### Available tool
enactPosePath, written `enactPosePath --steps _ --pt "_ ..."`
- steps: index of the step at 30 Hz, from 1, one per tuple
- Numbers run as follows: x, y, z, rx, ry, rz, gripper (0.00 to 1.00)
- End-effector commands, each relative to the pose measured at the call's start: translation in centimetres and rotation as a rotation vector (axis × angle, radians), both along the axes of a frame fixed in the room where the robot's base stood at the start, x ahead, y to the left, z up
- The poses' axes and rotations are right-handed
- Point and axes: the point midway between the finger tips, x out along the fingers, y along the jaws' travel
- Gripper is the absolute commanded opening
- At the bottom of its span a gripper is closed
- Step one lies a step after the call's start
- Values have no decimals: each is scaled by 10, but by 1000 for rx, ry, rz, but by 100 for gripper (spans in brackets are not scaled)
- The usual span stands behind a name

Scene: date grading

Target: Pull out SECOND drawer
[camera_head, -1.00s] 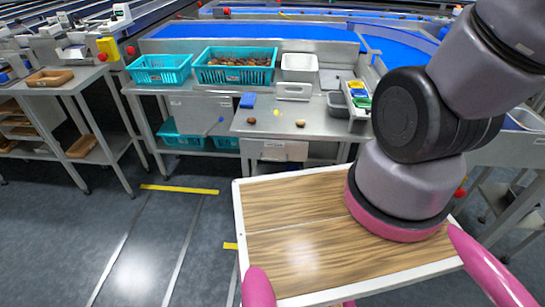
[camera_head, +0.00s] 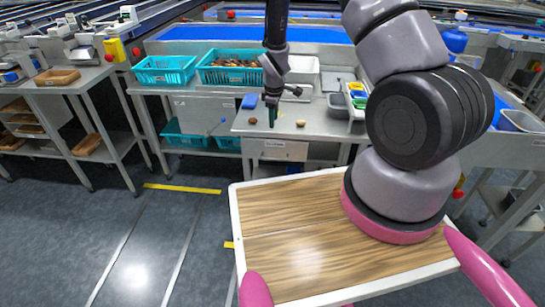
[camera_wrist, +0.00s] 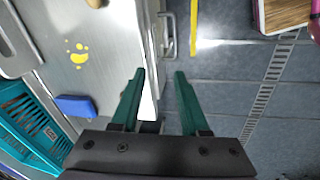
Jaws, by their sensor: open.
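A pale drawer front (camera_head: 285,151) with a small label sits under the front edge of the steel table (camera_head: 335,127); the label's writing is too small to read. In the wrist view a metal bar handle (camera_wrist: 174,36) stands out from the table's front. My gripper (camera_wrist: 160,76) is open, with two green fingers pointing toward the handle's side. The handle lies beyond the fingertips, apart from them, and nothing is held.
A blue block (camera_head: 250,101) lies on the table left of my gripper; a brown date (camera_head: 300,123) lies to its right. Teal crates (camera_head: 165,76) and a white bin (camera_head: 303,72) stand behind. The floor (camera_head: 190,240) before the table is clear at left.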

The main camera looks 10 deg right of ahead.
Motion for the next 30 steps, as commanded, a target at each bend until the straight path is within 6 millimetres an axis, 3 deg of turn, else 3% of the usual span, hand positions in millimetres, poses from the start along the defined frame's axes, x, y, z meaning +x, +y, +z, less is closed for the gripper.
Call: enactPosePath --steps 1,3,6,13,24,30 --pt "-4 1 -25 -19 17 43 45" --pt "-9 2 -49 -37 29 96 45" --pt "-12 3 -70 -53 38 146 45" --pt "-12 2 -93 -61 43 170 45" --pt "-1 -3 -159 -60 44 167 45" --pt "3 -3 -181 -59 42 168 45"
